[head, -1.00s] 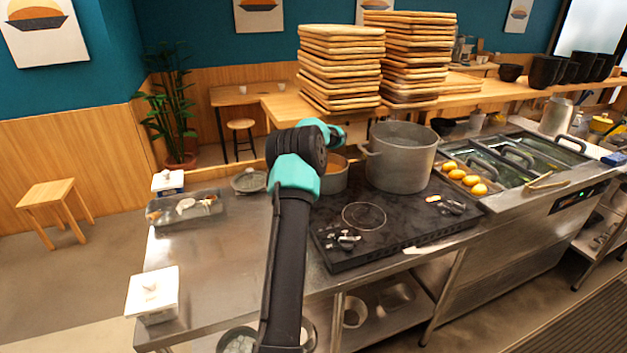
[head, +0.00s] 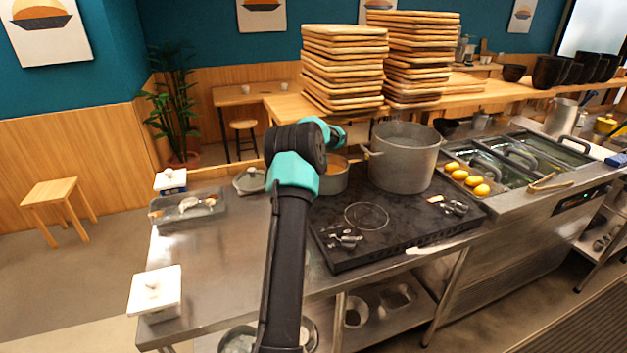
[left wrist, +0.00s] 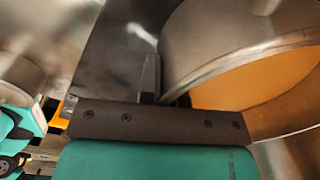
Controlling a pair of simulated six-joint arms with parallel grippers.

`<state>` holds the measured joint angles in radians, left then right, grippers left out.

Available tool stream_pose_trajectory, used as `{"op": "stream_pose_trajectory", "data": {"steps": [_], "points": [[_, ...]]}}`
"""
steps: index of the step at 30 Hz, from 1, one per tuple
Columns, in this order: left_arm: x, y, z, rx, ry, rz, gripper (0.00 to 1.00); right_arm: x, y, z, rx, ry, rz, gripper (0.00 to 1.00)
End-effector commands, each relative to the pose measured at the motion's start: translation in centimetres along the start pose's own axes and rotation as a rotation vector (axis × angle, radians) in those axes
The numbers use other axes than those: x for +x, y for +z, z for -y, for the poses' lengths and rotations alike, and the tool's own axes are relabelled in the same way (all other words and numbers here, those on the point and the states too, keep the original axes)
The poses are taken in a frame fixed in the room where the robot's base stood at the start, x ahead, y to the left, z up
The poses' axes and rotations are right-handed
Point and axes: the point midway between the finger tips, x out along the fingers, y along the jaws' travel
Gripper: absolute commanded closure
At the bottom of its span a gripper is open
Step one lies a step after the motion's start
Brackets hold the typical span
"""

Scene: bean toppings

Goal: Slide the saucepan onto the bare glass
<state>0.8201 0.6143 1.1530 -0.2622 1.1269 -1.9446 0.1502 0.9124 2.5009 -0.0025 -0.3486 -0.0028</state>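The saucepan (head: 337,181), a metal pan with orange contents, stands at the back left of the black cooktop, partly hidden behind my left arm. In the left wrist view the saucepan (left wrist: 205,50) fills the right side. The bare glass (head: 367,216) is the empty ringed area in front of it. My left gripper is hidden behind its own arm in the head view. In the left wrist view my left gripper (left wrist: 151,78) looks shut, its fingers close beside the saucepan's wall; whether they touch cannot be told. My right gripper is not in view.
A large stockpot (head: 405,158) stands right of the saucepan. Small metal items (head: 345,238) lie at the cooktop's front left, others (head: 452,206) at its right. A grey lidded dish (head: 250,181) and a tray (head: 187,208) are to the left. The left counter is mostly clear.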

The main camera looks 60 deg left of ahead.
Motion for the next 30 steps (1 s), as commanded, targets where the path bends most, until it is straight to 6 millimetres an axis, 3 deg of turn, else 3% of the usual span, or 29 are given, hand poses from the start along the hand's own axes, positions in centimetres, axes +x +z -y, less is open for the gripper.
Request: {"op": "stream_pose_trajectory", "data": {"steps": [12,13,21,30], "points": [[0.02,-0.56,-0.33,0.007,0.001,-0.001,1.0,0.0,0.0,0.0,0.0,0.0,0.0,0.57],[0.02,-0.56,-0.33,0.007,0.001,-0.001,0.92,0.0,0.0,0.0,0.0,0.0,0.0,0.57],[0.01,-0.55,-0.31,0.007,0.001,0.0,0.66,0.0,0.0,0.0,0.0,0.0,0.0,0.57],[-0.14,-0.54,-0.29,0.007,0.0,0.0,0.65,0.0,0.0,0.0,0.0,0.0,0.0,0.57]]}}
